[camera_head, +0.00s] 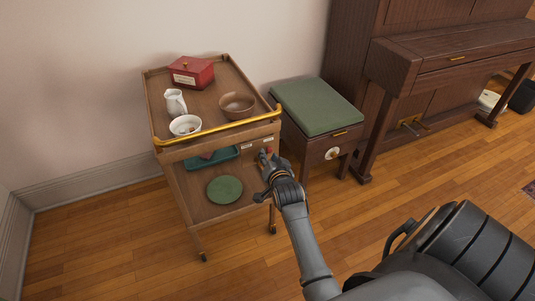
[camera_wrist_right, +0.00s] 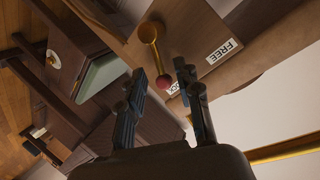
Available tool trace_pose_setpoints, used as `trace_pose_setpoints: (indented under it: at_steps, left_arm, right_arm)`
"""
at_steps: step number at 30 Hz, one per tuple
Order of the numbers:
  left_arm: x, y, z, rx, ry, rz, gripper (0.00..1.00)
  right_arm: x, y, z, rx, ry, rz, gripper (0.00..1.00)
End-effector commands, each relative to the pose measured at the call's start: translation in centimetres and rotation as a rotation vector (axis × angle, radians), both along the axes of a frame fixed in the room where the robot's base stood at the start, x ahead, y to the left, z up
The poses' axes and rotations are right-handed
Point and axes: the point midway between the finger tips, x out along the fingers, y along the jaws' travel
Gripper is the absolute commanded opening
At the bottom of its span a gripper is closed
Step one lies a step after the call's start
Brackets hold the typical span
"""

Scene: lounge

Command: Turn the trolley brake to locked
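The wooden trolley (camera_head: 180,170) stands against the wall with a brass rail (camera_head: 215,130) along its near top edge. In the right wrist view its brake lever (camera_wrist_right: 151,38) is a brass arm with a red knob (camera_wrist_right: 165,81). A label reading FREE (camera_wrist_right: 222,51) is on the panel; a second label (camera_wrist_right: 179,88) by the knob is partly hidden by a finger. My right gripper (camera_wrist_right: 160,70) is open, its fingers on either side of the knob, with gaps visible. In the head view the right gripper (camera_head: 265,160) is at the trolley's right front. My left gripper is out of view.
The trolley top holds a red box (camera_head: 191,72), a white jug (camera_head: 175,102), a white bowl (camera_head: 185,125) and a brown bowl (camera_head: 237,105). A green-topped stool (camera_head: 318,105) stands close to its right, then a piano (camera_head: 450,65). Floor at left is clear.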

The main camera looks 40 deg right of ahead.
Motion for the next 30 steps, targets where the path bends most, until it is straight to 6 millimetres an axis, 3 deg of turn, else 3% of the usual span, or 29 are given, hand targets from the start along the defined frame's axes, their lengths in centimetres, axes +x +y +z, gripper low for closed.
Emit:
trace_pose_setpoints:
  at_steps: [9, 27, 30]
  left_arm:
    - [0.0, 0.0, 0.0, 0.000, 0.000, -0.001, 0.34]
    - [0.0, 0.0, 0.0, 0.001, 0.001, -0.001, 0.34]
    - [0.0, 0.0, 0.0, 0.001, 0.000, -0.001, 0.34]
  right_arm:
    - [-3.4, 1.5, 1.3, -0.001, -0.001, -0.001, 0.34]
    - [-3.7, 1.6, 1.5, -0.001, -0.002, 0.000, 0.34]
    - [-3.8, 2.0, 0.7, -0.005, 0.017, 0.013, 0.34]
